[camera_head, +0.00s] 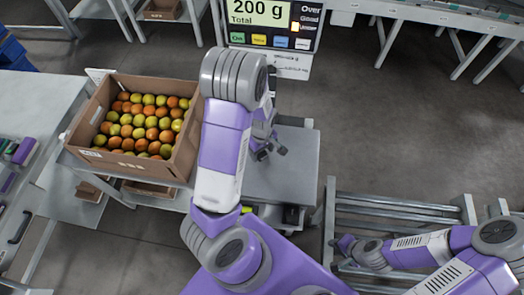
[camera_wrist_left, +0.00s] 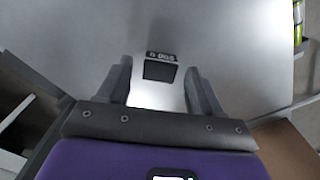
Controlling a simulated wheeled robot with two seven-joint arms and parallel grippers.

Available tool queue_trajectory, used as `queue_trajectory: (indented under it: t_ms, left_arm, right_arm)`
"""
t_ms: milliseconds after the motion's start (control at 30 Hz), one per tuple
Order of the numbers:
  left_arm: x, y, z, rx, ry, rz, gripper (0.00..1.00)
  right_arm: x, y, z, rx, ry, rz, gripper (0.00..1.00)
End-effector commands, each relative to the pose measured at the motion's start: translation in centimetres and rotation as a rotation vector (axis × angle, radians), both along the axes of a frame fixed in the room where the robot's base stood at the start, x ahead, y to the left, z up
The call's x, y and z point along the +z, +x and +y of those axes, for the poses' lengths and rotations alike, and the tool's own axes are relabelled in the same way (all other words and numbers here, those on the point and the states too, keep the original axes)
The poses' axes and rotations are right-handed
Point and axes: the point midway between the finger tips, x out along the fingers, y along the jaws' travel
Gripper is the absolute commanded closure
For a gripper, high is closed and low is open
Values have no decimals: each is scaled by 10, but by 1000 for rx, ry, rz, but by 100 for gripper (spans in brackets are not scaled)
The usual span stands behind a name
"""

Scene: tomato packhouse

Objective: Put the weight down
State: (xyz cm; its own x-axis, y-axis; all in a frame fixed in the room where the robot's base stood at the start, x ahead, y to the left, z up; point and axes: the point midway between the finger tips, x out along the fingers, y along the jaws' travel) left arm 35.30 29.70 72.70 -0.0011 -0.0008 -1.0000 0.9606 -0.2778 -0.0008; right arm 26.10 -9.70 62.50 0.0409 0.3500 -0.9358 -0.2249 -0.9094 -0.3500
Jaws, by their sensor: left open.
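The weight (camera_wrist_left: 160,68) is a small dark block with a "200 g" label. In the left wrist view it stands on the pale grey scale plate, between my left gripper's (camera_wrist_left: 162,88) two spread fingers, with gaps on both sides. In the head view my left gripper (camera_head: 267,150) is low over the scale plate (camera_head: 290,180), and the weight is hidden by the gripper and arm. The scale display (camera_head: 262,14) reads 200 g, Total. My right gripper (camera_head: 346,244) is at the lower right, away from the scale; its fingers are too small to tell.
A cardboard box (camera_head: 96,112) full of red, orange and green tomatoes stands left of the scale. A metal roller stand (camera_head: 400,205) is at the right. A grey worktop (camera_head: 40,105) is at the far left. The plate's right side is bare.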

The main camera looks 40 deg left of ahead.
Motion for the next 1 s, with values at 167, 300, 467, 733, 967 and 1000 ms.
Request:
queue_trajectory:
  t_ms: [167,300,467,733,967,1000]
  left_arm:
    - [41,1,0,-2,1,-5,35]
    - [72,1,0,-2,0,-5,35]
    - [99,1,0,-2,1,-3,35]
    - [116,0,0,0,1,-1,35]
    - [115,0,0,0,1,0,35]
    - [115,0,0,0,1,0,35]
  right_arm:
    - [21,0,0,0,0,0,77]
    - [35,0,0,0,0,0,77]
    - [47,0,0,0,0,0,77]
    - [53,0,0,0,0,0,77]
    - [52,0,0,0,0,0,77]
    - [52,0,0,0,0,0,77]
